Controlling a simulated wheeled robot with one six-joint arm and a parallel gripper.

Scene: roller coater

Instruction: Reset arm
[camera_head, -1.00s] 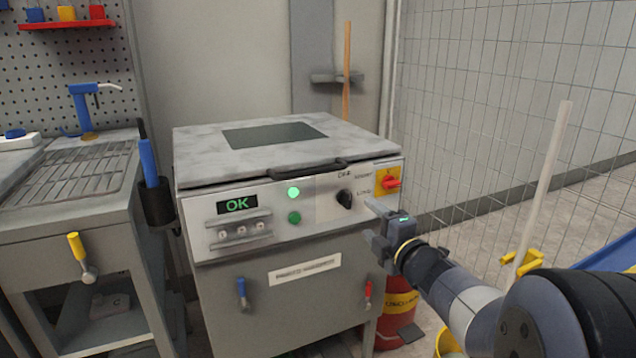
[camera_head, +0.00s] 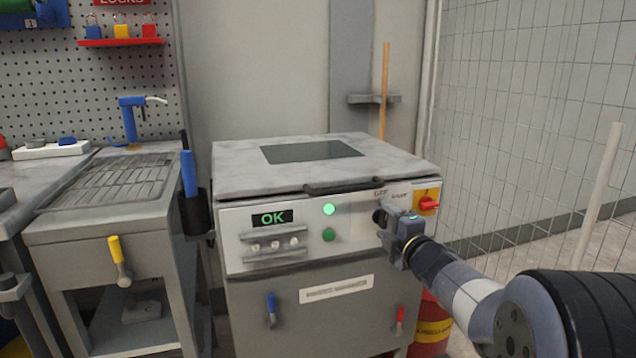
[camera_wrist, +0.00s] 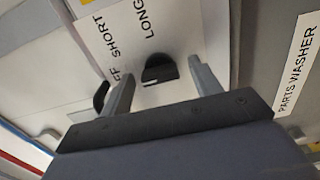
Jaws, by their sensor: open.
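My gripper (camera_head: 388,235) is in front of the right part of the parts washer's (camera_head: 300,205) front panel, at the black selector knob (camera_head: 379,216). In the wrist view my gripper (camera_wrist: 159,76) is open, with one finger on each side of the knob (camera_wrist: 160,68). I cannot tell whether the fingers touch it. The labels SHORT and LONG show on the white panel around the knob. The washer's display (camera_head: 272,218) reads OK in green.
A red switch on a yellow plate (camera_head: 427,203) is just right of my gripper. The lid handle (camera_head: 343,186) juts out above the panel. A sink bench (camera_head: 110,190) stands at left. A wire mesh fence (camera_head: 535,110) closes off the right side.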

